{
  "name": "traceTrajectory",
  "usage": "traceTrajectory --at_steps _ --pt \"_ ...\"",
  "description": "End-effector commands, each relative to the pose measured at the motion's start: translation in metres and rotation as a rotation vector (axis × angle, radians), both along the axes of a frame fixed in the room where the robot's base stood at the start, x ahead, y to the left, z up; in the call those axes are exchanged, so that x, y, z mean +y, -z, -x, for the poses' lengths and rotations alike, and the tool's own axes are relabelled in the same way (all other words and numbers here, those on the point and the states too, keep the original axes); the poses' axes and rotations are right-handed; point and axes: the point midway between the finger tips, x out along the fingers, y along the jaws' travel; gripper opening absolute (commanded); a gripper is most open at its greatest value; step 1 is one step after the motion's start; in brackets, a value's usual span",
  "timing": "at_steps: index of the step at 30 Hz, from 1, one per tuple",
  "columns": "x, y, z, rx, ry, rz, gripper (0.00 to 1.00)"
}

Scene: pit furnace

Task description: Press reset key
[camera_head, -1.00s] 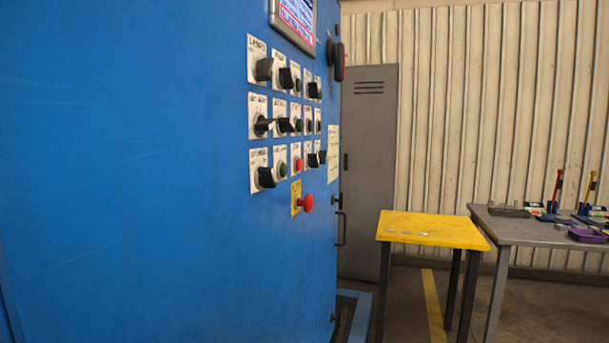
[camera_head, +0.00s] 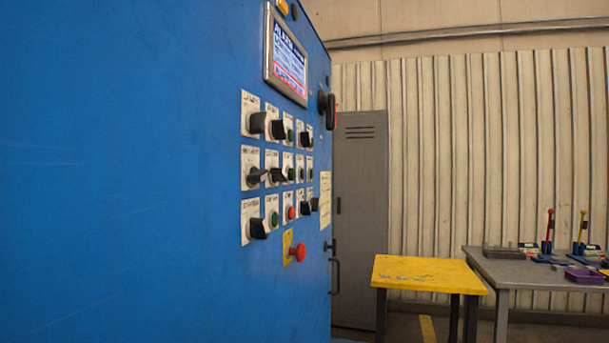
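A blue control cabinet (camera_head: 130,170) fills the left of the view, seen at a steep slant. Its panel carries rows of black knobs, such as a knob (camera_head: 258,228) at the lower left, and a few push buttons on white label plates. A green button (camera_head: 274,218) and a red button (camera_head: 291,213) sit in the bottom row. A red mushroom button (camera_head: 298,252) on a yellow plate is below them. The labels are too blurred to read, so I cannot tell which key is reset. My gripper is not in view.
A lit screen (camera_head: 288,58) is above the knobs. A yellow table (camera_head: 425,273) and a grey table (camera_head: 540,272) with tools and a purple tray (camera_head: 587,277) stand at the right. A grey locker (camera_head: 358,215) stands behind the cabinet.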

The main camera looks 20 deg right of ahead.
Motion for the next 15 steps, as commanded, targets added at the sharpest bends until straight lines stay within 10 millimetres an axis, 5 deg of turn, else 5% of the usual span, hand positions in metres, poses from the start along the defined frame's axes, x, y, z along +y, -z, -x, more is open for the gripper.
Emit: traceTrajectory --at_steps 15 --pt "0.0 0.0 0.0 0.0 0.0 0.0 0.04"
